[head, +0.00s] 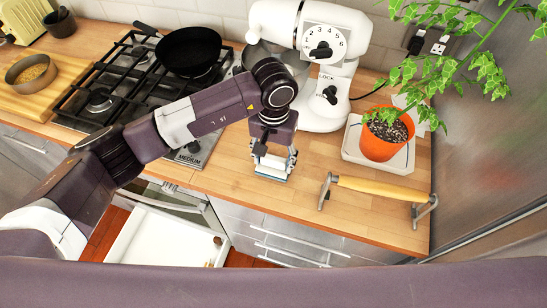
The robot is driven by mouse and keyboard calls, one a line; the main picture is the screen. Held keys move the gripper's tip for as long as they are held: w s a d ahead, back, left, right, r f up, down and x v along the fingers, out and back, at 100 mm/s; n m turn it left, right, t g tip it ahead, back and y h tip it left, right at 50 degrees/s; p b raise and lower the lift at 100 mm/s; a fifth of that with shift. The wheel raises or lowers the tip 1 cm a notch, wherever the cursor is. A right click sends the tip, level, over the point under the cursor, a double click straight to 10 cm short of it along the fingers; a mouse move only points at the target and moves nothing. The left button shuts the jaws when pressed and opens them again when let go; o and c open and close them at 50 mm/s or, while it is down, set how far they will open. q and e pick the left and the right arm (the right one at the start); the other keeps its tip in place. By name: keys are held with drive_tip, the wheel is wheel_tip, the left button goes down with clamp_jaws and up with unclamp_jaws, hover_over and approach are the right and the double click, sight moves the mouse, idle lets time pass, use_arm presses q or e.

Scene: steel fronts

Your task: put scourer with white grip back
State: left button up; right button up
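The scourer with the white grip (271,174) is at my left gripper's fingertips, over the wooden counter in front of the white mixer. It is small here: a pale block with a darker lower edge. My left gripper (273,162) points down, with its fingers on either side of the grip, and appears shut on it. The fingers hide part of the scourer. I cannot tell whether its underside touches the counter. My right gripper is out of view.
A white mixer (325,92) stands behind the gripper. An orange plant pot (385,137) sits on a pale tray (401,163). A gas hob (95,98) with a black pan (188,52) is left. A drawer (165,240) stands open below.

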sight(273, 159)
use_arm(q)
drive_tip(key=o, duration=0.3)
drive_tip(key=shift+r, duration=0.1)
drive_tip(key=shift+r, duration=0.15)
drive_tip(key=shift+w+r, duration=0.1)
drive_tip(key=shift+r, duration=0.1)
drive_tip(key=shift+r+b, duration=2.25)
drive_tip(key=shift+r, duration=3.5)
